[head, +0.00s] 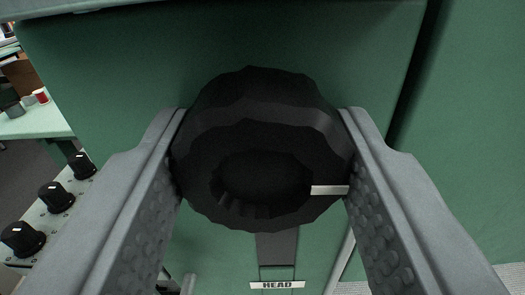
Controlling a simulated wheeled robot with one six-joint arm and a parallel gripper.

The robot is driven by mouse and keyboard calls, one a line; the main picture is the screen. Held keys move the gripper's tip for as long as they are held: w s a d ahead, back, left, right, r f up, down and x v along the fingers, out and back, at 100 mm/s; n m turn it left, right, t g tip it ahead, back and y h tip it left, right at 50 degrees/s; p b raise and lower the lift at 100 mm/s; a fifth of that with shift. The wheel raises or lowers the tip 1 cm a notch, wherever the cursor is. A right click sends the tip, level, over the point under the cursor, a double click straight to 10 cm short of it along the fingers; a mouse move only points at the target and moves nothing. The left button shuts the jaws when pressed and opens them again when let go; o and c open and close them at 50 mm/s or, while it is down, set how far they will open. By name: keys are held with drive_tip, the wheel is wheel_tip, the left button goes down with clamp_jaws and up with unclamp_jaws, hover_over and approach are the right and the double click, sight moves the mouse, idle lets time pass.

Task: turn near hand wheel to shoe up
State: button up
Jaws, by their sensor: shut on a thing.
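The hand wheel (265,120) is a black, lobed knob on the front of a green machine housing. A white pointer mark (329,190) on its face points to the right. My gripper (262,150) has one grey finger on each side of the wheel and is shut on it. The padded inner faces of the fingers show below the wheel. Below the wheel are a dark grey strip (277,250) and a white label reading HEAD (277,285). I cannot see the shoe.
The green housing (90,60) fills most of the view. At the left is a panel with several black knobs (56,197). Behind it, a pale green table (35,120) holds small cups, one of them red (41,96).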

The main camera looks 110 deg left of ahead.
drive_tip(key=m, duration=0.4)
drive_tip(key=shift+m, duration=0.3)
drive_tip(key=m, duration=0.9)
drive_tip(key=shift+m, duration=1.8)
drive_tip(key=o, duration=0.9)
drive_tip(key=shift+w, duration=0.1)
drive_tip(key=shift+o, duration=0.4)
drive_tip(key=shift+f, duration=0.15)
